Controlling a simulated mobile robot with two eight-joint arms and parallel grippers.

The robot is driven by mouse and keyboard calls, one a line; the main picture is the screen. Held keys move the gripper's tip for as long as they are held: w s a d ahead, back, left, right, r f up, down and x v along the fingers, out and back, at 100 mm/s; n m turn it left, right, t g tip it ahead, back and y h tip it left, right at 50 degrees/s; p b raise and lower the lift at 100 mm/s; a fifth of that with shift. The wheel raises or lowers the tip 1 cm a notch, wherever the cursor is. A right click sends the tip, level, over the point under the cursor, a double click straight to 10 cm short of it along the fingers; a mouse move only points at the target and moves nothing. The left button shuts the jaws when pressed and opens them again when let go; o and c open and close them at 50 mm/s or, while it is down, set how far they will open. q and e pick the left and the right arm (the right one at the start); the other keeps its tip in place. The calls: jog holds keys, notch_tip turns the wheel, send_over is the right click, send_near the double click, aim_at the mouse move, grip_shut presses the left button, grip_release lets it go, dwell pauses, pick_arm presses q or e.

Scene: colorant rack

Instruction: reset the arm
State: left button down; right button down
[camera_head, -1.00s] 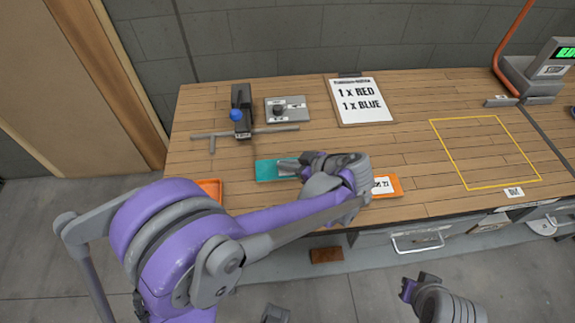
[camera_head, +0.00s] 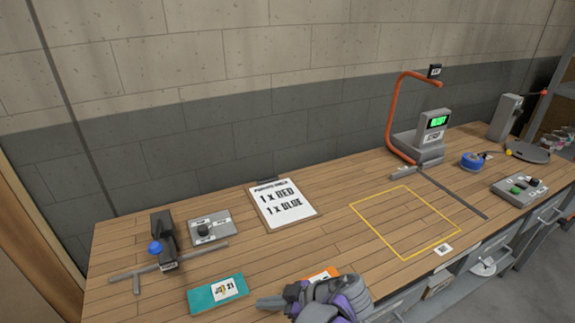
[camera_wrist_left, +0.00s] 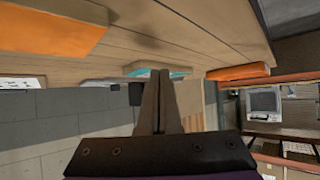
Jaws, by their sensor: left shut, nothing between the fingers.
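My left gripper (camera_head: 268,302) is at the bottom of the head view, by the table's front edge. Its fingers point left, just right of a flat teal box (camera_head: 212,297) labelled 21. An orange box (camera_head: 322,275) is partly hidden behind the gripper. In the left wrist view, the two fingers (camera_wrist_left: 160,78) are together with nothing between them. The teal box (camera_wrist_left: 150,72) shows past the fingertips, with an orange piece (camera_wrist_left: 75,30) at upper left and another orange piece (camera_wrist_left: 238,72) at right. My right gripper is out of view.
A clipboard (camera_head: 283,206) reading "1 x RED, 1 x BLUE" lies towards the back. A yellow outlined square (camera_head: 405,222) is empty. A scale with green display (camera_head: 425,138), a button box (camera_head: 520,188) and a blue-knobbed device (camera_head: 163,240) stand on the table.

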pick_arm(q)
jog(key=shift+s+a+r+m, duration=0.15)
jog(key=shift+a+m, duration=0.15)
jog(key=shift+a, duration=0.1)
jog(key=s+a+m+h, duration=0.1)
jog(key=s+a+m, duration=0.1)
jog(key=s+a+m+h+p, duration=0.1)
jog(key=a+m+h, duration=0.1)
jog(key=a, duration=0.1)
jog(key=s+a+r+m+h+p, duration=0.1)
jog(key=s+a+m, duration=0.1)
jog(key=shift+s+a+g+h, duration=0.3)
jog(key=shift+s+a+h, duration=0.05)
jog(key=shift+a+h, duration=0.05)
jog(key=s+m+h, duration=0.1)
jog(key=s+m, duration=0.1)
jog(key=s+a+m+t+h+p, duration=0.1)
jog(key=s+m+h, duration=0.2)
jog(key=s+m, duration=0.1)
jog(key=s, duration=0.1)
jog(key=shift+a+r+t+h+p, duration=0.2)
jog(key=shift+a+t+h+p, duration=0.1)
jog(key=shift+a+t+p, duration=0.1)
jog(key=shift+s+d+r+m+t+h, duration=0.15)
jog(key=shift+s+m+t+h, duration=0.5)
jog(key=shift+m, duration=0.55)
